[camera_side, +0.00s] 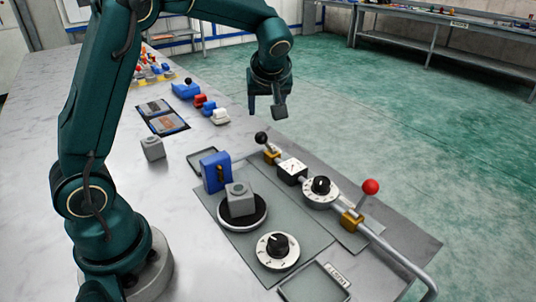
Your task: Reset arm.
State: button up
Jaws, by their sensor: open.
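My gripper (267,108) hangs from my green arm in the upper middle of the side view. It points down with its jaws open, apart from every part on the table, and nothing shows between the fingers. Below it in the picture stands a black-knobbed lever (262,138) on a brass-coloured mount. A grey block (239,203) sits on a round black-and-white disc (242,222), beside a blue part (214,168) with a yellow strip. Another grey block (152,148) stands alone on the table to the left.
An empty framed tray (315,286) lies in front. Coloured parts (186,90) line the table's far edge.

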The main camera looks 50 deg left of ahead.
jog(key=shift+r, duration=0.3)
jog(key=s+d+r+m+t+h, duration=0.2)
jog(key=s+d+r, duration=0.3)
jog(key=s+r, duration=0.3)
jog(key=s+d+f+m+h, duration=0.4)
jog(key=s+d+f+m, duration=0.3)
jog(key=s, duration=0.5)
jog(key=d+m, duration=0.2)
jog(key=m, duration=0.1)
jog(key=shift+s, duration=0.15)
